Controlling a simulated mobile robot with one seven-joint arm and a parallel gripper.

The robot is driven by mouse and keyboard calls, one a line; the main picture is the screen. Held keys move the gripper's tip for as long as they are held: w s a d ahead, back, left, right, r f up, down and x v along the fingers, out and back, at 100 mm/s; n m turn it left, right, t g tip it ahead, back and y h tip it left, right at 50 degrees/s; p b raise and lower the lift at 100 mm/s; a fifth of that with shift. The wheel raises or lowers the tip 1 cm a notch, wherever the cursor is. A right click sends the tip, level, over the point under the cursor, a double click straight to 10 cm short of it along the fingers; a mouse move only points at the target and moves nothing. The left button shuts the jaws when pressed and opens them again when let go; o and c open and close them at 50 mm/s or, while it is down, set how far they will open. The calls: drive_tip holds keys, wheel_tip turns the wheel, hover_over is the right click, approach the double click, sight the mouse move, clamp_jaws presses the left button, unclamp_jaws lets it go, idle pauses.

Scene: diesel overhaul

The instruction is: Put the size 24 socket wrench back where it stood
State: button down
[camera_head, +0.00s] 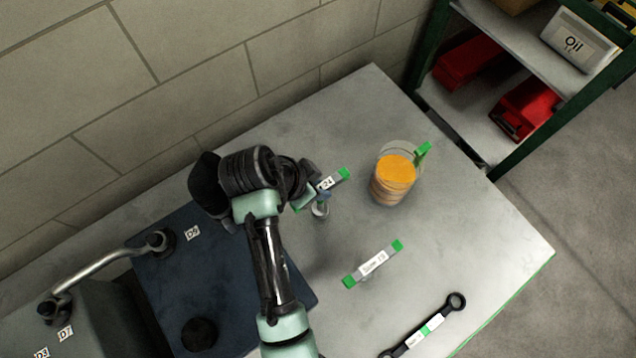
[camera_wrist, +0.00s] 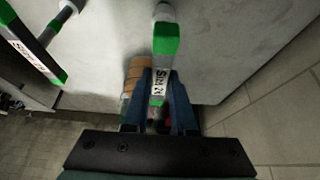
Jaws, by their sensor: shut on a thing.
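The size 24 socket wrench (camera_head: 328,183) has a grey bar handle with green ends and a label reading 24. My gripper (camera_head: 308,190) is shut on its handle above the table, near the back. In the wrist view the handle (camera_wrist: 163,62) runs between the fingers of my gripper (camera_wrist: 160,100), with its green end and grey socket (camera_wrist: 163,12) beyond. I cannot tell whether the socket touches the table. A second green-ended socket wrench (camera_head: 373,263) is on the table in front, its label too small to read surely; it also shows in the wrist view (camera_wrist: 30,45).
A clear jug of orange liquid (camera_head: 393,178) stands right of the held wrench. A black spanner (camera_head: 425,328) lies near the front edge. The wall is behind; a shelf (camera_head: 500,100) stands back right.

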drive_tip(key=shift+f, duration=0.1)
drive_tip(key=shift+f+b, duration=0.75)
drive_tip(key=shift+f, duration=0.25)
drive_tip(key=shift+c, duration=0.5)
unclamp_jaws()
wheel_tip(320, 180, up, 9)
drive_tip(key=p, duration=0.9)
drive_tip(key=shift+r, duration=0.1)
